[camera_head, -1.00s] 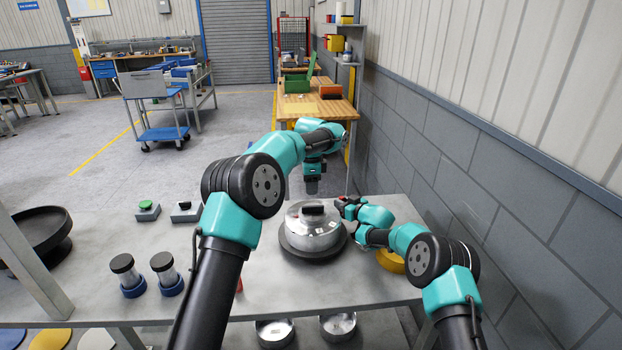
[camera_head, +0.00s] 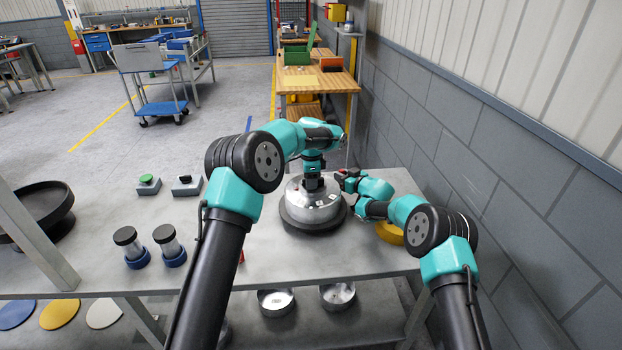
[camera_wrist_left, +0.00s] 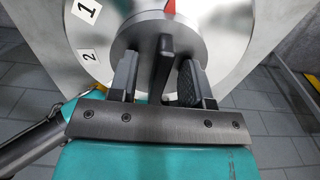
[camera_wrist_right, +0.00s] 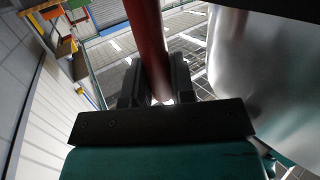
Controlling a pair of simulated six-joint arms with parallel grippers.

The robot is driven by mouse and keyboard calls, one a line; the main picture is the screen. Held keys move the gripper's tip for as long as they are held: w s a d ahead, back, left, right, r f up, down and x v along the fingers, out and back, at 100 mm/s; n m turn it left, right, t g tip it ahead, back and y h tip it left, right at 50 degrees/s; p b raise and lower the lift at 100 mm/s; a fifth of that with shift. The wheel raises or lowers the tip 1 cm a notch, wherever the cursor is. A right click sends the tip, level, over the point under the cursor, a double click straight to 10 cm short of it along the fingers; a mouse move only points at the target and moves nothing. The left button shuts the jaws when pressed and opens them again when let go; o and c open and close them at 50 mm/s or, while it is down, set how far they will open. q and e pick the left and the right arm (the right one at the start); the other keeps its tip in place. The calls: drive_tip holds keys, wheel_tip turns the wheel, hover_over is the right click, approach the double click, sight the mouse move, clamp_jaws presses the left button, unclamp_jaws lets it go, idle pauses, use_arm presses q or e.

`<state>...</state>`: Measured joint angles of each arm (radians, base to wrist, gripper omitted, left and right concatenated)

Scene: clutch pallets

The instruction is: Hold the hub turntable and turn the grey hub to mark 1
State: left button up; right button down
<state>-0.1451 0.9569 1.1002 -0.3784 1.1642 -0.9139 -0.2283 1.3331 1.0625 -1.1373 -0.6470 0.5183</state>
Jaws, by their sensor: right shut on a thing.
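The grey hub (camera_wrist_left: 195,42) is a round metal disc with a dark upright grip bar (camera_wrist_left: 164,62) and a red pointer mark (camera_wrist_left: 169,7) at its edge. It sits on the silver drum of the hub turntable (camera_head: 316,212). White labels read 1 (camera_wrist_left: 86,11) and 2 (camera_wrist_left: 88,56); the red mark lies right of label 1. My left gripper (camera_head: 312,184) is over the hub, its open fingers (camera_wrist_left: 160,82) on both sides of the bar with gaps showing. My right gripper (camera_wrist_right: 153,88) is shut on a red post (camera_wrist_right: 148,38) beside the drum.
The turntable has a dark base ring (camera_head: 308,228). A yellow round thing (camera_head: 390,233) lies by my right arm. Two dark-topped cylinders (camera_head: 168,245), a green button box (camera_head: 148,184) and a black bowl (camera_head: 45,205) stand left. The block wall (camera_head: 480,170) is at right.

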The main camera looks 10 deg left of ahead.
use_arm(q)
clamp_jaws()
idle(0.4)
drive_tip(key=n, duration=0.5)
drive_tip(key=shift+s+d+n, duration=0.1)
drive_tip(key=shift+n, duration=0.3)
drive_tip(key=n, duration=0.5)
drive_tip(key=shift+s+d, duration=0.1)
drive_tip(key=shift+d, duration=0.05)
drive_tip(key=shift+o, duration=0.2)
unclamp_jaws()
drive_tip(key=shift+r, duration=0.15)
